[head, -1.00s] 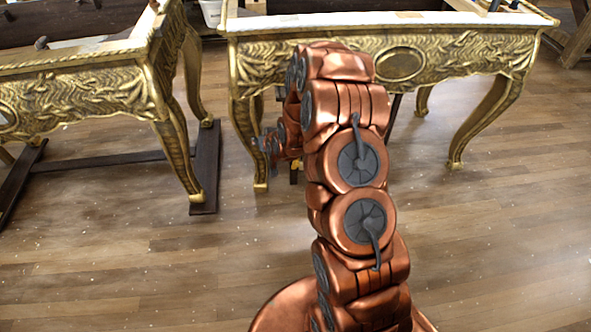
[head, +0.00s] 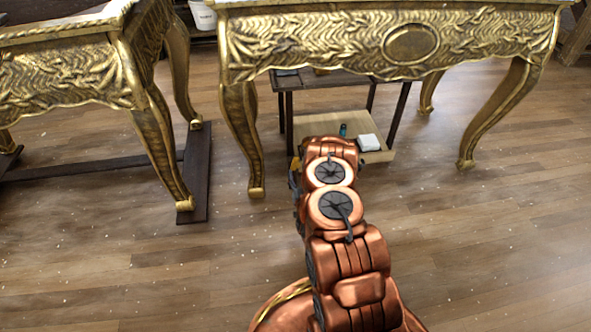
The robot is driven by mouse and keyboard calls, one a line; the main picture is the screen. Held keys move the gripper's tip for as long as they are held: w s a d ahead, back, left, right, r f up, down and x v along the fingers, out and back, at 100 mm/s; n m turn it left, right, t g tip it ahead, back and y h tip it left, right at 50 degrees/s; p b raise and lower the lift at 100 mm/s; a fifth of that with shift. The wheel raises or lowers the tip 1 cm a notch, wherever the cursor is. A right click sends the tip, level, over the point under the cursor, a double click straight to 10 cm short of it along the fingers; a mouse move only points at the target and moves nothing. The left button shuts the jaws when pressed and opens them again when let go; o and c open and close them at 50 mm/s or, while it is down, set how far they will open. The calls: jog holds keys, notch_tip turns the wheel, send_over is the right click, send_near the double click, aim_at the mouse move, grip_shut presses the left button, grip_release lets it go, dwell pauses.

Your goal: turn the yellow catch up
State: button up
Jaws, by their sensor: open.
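A small yellow piece (head: 296,164), perhaps the yellow catch, shows at the left edge of my copper arm, in front of the low dark stand under the gilt console. My arm covers most of it, so I cannot tell its shape or which way it points. My arm reaches forward and low toward the stand. My gripper is hidden behind the arm's own links, so its distance from the yellow piece cannot be seen.
The gilt console (head: 330,48) stands above the stand (head: 285,100). A pale shelf or open drawer (head: 378,156) holds a white block (head: 368,142) and a teal-topped item (head: 343,130). Another gilt table (head: 75,75) stands left. Floor is clear at right.

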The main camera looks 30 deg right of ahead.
aim_at(297, 166)
jog(key=shift+d+f+b+x, duration=0.15)
jog(key=shift+b+x, duration=0.5)
jog(key=shift+x, duration=0.55)
jog(key=shift+d+f+b+x, duration=0.2)
jog(key=shift+b+x, duration=0.5)
jog(key=shift+x, duration=0.5)
jog(key=shift+d+f+b+x, duration=0.15)
jog(key=shift+b+x, duration=0.5)
jog(key=shift+x, duration=0.55)
jog(key=shift+s, duration=0.25)
jog(key=shift+c, duration=0.2)
jog(key=shift+a, duration=0.1)
grip_shut()
